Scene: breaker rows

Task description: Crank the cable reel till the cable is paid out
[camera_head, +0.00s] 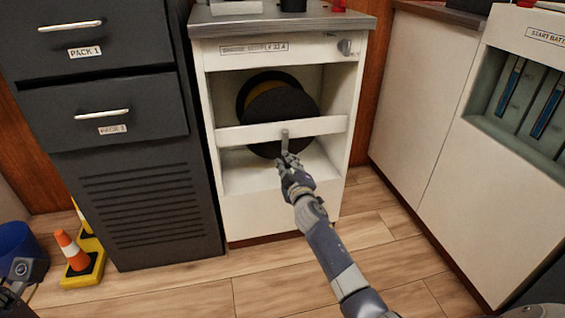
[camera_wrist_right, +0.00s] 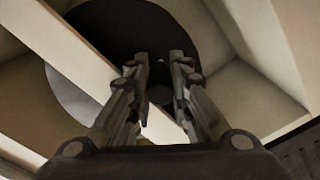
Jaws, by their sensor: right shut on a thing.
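The cable reel (camera_head: 283,106) is a dark disc with a yellow band at its upper left, inside the open bay of a white cabinet (camera_head: 265,209). A white crossbar (camera_head: 240,133) runs in front of it. A grey crank handle (camera_head: 285,136) shows in front of the bar. My right gripper (camera_head: 289,157) reaches up to it from below. In the right wrist view my right gripper's fingers (camera_wrist_right: 157,72) are shut on the dark handle grip (camera_wrist_right: 160,88), with the reel's disc behind. A grey part at the lower left edge may be my left gripper (camera_head: 22,270); its fingers are unclear.
A dark drawer cabinet (camera_head: 140,190) stands close on the left. White cabinets (camera_head: 425,110) with a slotted recess stand on the right. A striped cone (camera_head: 73,252) and a blue bucket (camera_head: 18,243) are at the lower left. The wooden floor in front is mostly clear.

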